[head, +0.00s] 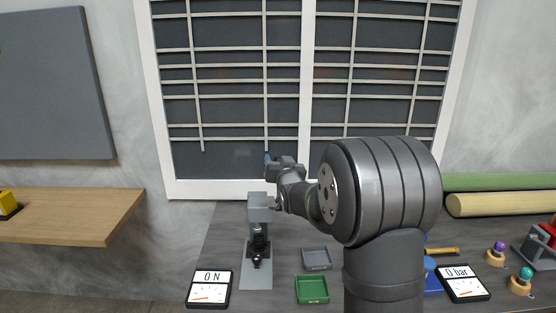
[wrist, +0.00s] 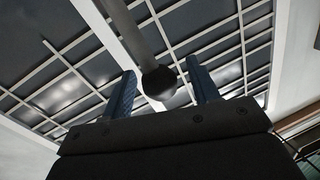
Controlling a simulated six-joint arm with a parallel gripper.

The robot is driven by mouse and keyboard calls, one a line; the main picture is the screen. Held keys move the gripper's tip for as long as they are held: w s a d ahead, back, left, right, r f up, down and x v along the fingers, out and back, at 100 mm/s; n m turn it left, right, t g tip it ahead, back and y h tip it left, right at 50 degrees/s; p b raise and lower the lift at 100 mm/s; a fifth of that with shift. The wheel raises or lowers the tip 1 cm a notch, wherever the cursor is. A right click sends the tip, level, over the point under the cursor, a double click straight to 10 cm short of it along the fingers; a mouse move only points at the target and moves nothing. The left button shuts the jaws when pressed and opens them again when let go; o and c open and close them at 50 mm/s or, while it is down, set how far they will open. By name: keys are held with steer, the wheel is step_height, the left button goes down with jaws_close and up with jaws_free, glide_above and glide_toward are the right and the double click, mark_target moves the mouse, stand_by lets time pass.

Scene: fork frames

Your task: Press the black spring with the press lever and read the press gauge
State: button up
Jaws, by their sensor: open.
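The grey press (head: 257,201) stands on the dark table, left of my arm. A black spring (head: 257,246) appears on its base plate (head: 256,277); it is small and hard to make out. The press gauge (head: 210,288) at the front left reads 0 N. In the wrist view my gripper (wrist: 160,88) is open, and a dark rod with a round black knob (wrist: 159,83), likely the press lever, shows between the blue fingers. Contact is not visible. My gripper hides the lever in the head view.
A grey tray (head: 317,258) and a green tray (head: 312,290) lie right of the press. Another gauge (head: 463,283) reads 0 bar. Purple (head: 498,248) and teal (head: 525,275) knobbed pieces stand at right. Rolls (head: 500,204) lie behind; a window backs the table.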

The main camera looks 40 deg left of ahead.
steer(key=shift+x, duration=0.9)
jaws_close()
steer(key=shift+s+d+f+t+y, duration=0.2)
steer(key=shift+s+d+t+y, duration=0.1)
steer(key=shift+s+d, duration=0.3)
steer(key=s+d+f+n+t+y, duration=0.1)
steer(key=s+d+f+y, duration=0.3)
steer(key=s+d+f, duration=0.6)
steer(key=shift+f+n+t+y, duration=0.3)
steer(key=shift+f+t, duration=0.2)
steer(key=shift+f, duration=0.15)
steer(key=shift+s+a, duration=0.1)
steer(key=shift+s, duration=0.05)
